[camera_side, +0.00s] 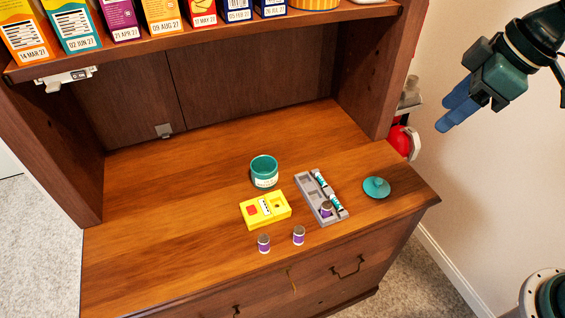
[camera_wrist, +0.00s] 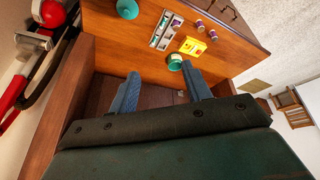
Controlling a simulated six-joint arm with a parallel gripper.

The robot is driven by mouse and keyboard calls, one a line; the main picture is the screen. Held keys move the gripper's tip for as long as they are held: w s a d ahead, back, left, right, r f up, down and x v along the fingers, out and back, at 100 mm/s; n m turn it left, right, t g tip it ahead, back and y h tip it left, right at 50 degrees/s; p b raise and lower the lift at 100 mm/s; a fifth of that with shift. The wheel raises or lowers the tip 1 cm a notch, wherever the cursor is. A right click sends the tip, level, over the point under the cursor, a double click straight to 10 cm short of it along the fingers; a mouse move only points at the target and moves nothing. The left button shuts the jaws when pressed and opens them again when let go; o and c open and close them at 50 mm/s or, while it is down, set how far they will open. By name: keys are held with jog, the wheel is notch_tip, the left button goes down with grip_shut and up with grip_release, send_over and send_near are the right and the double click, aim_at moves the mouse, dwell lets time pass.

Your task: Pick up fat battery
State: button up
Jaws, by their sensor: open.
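Two fat purple batteries with grey tops stand upright near the front edge of the hutch top: the left battery (camera_side: 264,244) and the right battery (camera_side: 299,236). A third fat purple battery (camera_side: 326,209) sits in the grey tray (camera_side: 309,188), which also holds slim teal-and-white batteries (camera_side: 320,178). In the wrist view, the tray (camera_wrist: 155,42) and the standing batteries (camera_wrist: 199,23) are small and far off. My gripper (camera_side: 452,113) is open and empty, high at the right, away from the hutch. Its blue fingers also show in the wrist view (camera_wrist: 161,92).
A yellow battery tester (camera_side: 265,210), an open teal jar (camera_side: 264,172) and a teal lid (camera_side: 376,187) are near the tray. Dated cereal boxes (camera_side: 118,18) line the shelf above. A red extinguisher (camera_side: 399,140) hangs by the right side panel. The left hutch top is clear.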

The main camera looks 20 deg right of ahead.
jog(key=w+a+f+n, duration=0.3)
jog(key=w+a, duration=0.1)
jog(key=a, duration=0.1)
jog(key=n+g+y, duration=0.2)
jog(key=n+g, duration=0.2)
jog(key=n, duration=0.4)
send_near(266, 237)
jog(key=shift+x, duration=3.15)
jog(key=shift+x, duration=2.55)
grip_shut()
